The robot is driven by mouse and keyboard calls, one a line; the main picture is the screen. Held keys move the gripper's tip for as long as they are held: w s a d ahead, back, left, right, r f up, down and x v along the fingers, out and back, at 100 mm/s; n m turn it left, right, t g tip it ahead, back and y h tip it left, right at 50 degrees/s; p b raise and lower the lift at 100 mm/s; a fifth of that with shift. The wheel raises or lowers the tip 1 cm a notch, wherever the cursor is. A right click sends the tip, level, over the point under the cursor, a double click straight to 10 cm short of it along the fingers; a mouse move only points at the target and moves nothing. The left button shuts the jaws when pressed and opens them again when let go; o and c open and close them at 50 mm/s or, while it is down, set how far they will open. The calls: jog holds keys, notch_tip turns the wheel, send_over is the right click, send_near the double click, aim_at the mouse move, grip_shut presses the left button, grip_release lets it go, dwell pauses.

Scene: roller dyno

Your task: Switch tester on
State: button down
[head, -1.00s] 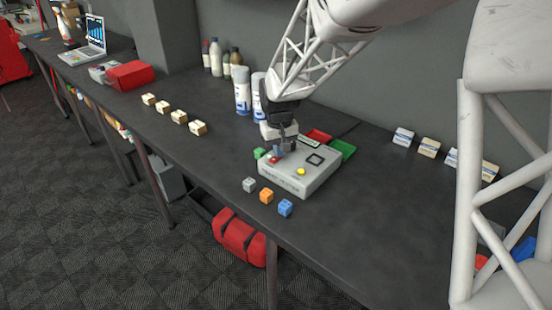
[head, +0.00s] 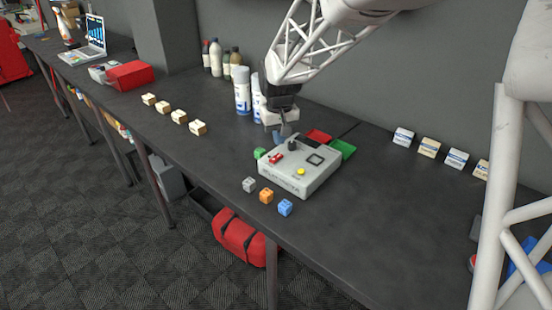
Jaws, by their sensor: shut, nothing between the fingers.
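The tester is a light grey box (head: 318,178) on the dark bench, near the middle of the head view. Its top carries a red switch (head: 277,158), a black knob (head: 292,145), a yellow button (head: 301,171) and a dark square panel (head: 315,160). I cannot tell the switch's position at this size. My gripper (head: 287,131) points down just above and behind the tester's back left part, near the knob. It is shut with nothing held, and looks apart from the red switch.
Grey, orange (head: 266,195) and blue (head: 285,207) small blocks lie in front of the tester, with a green block (head: 259,153) at its left. Red (head: 318,136) and green (head: 342,149) trays lie behind it. Spray cans (head: 243,92) stand close behind my gripper.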

jog(key=shift+r, duration=1.15)
jog(key=shift+s, duration=0.1)
jog(key=shift+s+d+r, duration=0.15)
jog(key=shift+s, duration=0.05)
jog(key=s+d+r+m+t, duration=0.1)
jog(key=s+d+r, duration=0.1)
jog(key=s, duration=0.9)
jog(key=s+d+r+m, duration=0.1)
jog(key=s+d, duration=0.4)
jog(key=s, duration=0.6)
jog(key=s+d+r+m+t, duration=0.1)
jog(key=s+d, duration=0.3)
jog(key=s, duration=0.7)
jog(key=shift+s+d+r+t, duration=0.25)
jog(key=shift+s+r+t, duration=0.05)
jog(key=shift+r, duration=0.5)
jog(key=shift+w, duration=0.15)
